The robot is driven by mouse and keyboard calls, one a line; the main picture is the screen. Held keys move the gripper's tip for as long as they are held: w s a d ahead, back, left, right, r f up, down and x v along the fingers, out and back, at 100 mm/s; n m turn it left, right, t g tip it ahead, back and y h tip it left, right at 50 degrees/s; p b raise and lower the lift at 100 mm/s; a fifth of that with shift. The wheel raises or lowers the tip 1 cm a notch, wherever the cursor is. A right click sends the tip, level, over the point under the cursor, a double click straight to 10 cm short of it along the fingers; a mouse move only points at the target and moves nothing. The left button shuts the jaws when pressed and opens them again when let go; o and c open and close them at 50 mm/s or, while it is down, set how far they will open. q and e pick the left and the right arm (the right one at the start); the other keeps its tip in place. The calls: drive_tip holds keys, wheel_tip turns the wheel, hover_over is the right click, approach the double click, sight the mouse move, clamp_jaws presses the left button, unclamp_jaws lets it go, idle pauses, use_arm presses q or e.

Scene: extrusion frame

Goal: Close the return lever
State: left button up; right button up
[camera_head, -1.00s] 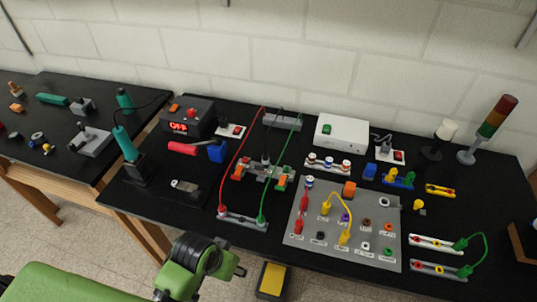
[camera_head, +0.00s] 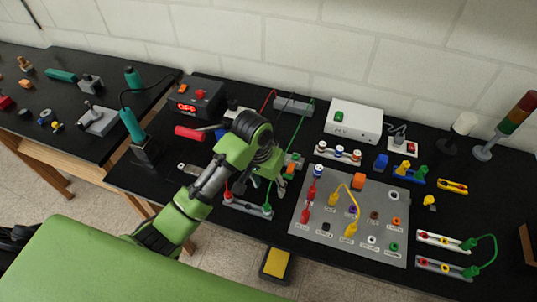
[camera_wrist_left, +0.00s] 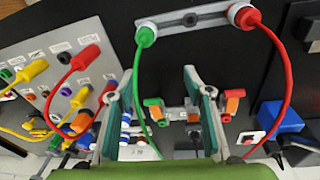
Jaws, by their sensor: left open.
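The orange-and-green lever connectors sit on a small grey mount on the black bench. In the head view one (camera_head: 290,171) shows just right of my left gripper (camera_head: 258,186), which hides the rest of the mount. In the left wrist view a left orange connector (camera_wrist_left: 155,113) and a right orange lever (camera_wrist_left: 233,101) show beyond my left gripper (camera_wrist_left: 158,85). The right lever looks raised. I cannot tell which one is the return lever. My left gripper is open and empty, above the bench in front of the mount. My right gripper is not in view.
A green lead (camera_wrist_left: 138,85) and a red lead (camera_wrist_left: 287,75) arch around the fingers from a grey terminal strip (camera_wrist_left: 190,21). The grey jack panel (camera_head: 335,238) stands to the right in the head view. A blue block (camera_wrist_left: 283,118) is near the wrist view's right edge.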

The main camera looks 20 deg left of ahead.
use_arm(q)
drive_tip(key=shift+n+g+y, duration=0.6)
drive_tip(key=shift+n+y, duration=0.1)
drive_tip(key=shift+n, duration=0.1)
drive_tip(key=w+a+r, duration=0.1)
drive_tip(key=w+r, duration=0.2)
drive_tip(key=w+a+r+b, duration=0.1)
drive_tip(key=w+r, duration=0.2)
drive_tip(key=w, duration=0.1)
drive_tip(key=w+a+r, duration=0.1)
drive_tip(key=w+r, duration=0.2)
drive_tip(key=shift+w+a, duration=0.2)
drive_tip(key=shift+w, duration=0.05)
wheel_tip(320, 180, down, 9)
drive_tip(key=shift+p, duration=1)
drive_tip(key=shift+w+f, duration=0.15)
drive_tip(key=shift+f, duration=0.5)
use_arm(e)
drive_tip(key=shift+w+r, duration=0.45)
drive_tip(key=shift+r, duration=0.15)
use_arm(q)
drive_tip(key=c, duration=1.1)
